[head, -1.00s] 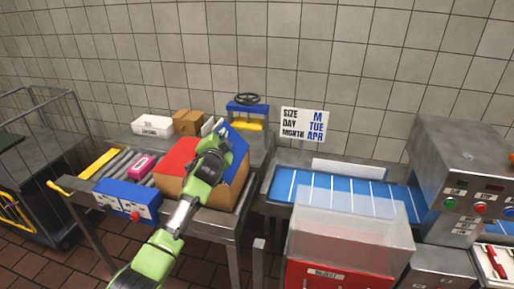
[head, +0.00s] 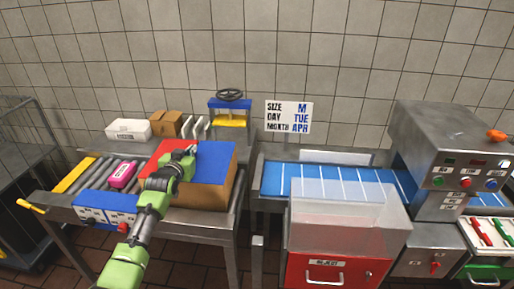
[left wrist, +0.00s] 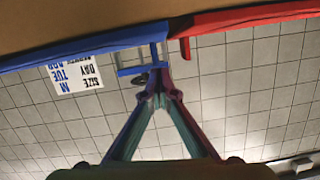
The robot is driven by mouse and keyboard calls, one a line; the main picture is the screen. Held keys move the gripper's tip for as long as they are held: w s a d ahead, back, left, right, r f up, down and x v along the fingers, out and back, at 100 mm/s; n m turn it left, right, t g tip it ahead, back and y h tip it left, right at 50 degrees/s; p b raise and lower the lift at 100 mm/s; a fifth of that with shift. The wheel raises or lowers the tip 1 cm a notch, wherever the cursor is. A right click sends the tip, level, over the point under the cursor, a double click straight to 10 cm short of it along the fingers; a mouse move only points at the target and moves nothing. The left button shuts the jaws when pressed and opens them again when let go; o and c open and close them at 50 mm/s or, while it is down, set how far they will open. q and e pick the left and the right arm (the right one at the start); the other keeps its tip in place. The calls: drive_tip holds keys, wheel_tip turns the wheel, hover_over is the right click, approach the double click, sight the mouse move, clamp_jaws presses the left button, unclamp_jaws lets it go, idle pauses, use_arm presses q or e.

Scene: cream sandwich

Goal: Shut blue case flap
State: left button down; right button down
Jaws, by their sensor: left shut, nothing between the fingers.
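The case is a brown cardboard box (head: 210,196) at the end of the roller conveyor. Its blue flap (head: 217,160) lies down over the right part of the top, about level with the red flap (head: 160,153) on the left. In the left wrist view, the blue edge (left wrist: 85,43) and red edge (left wrist: 250,15) run along the brown case side (left wrist: 130,14). My left gripper (head: 191,149) is over the top near where the two colours meet, its fingers shut and empty. Whether it touches the flap I cannot tell. My right gripper is out of view.
A pink item (head: 123,174) lies on the rollers left of the case. A white box (head: 128,130) and a small brown box (head: 166,124) stand behind. A hand-wheel press (head: 230,108) is behind the case, and a blue belt (head: 330,181) lies to the right.

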use_arm(q)
drive_tip(key=shift+a+f, duration=0.1)
drive_tip(key=shift+f, duration=0.3)
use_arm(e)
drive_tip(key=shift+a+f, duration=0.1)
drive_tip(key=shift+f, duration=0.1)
use_arm(q)
drive_tip(key=shift+f, duration=0.1)
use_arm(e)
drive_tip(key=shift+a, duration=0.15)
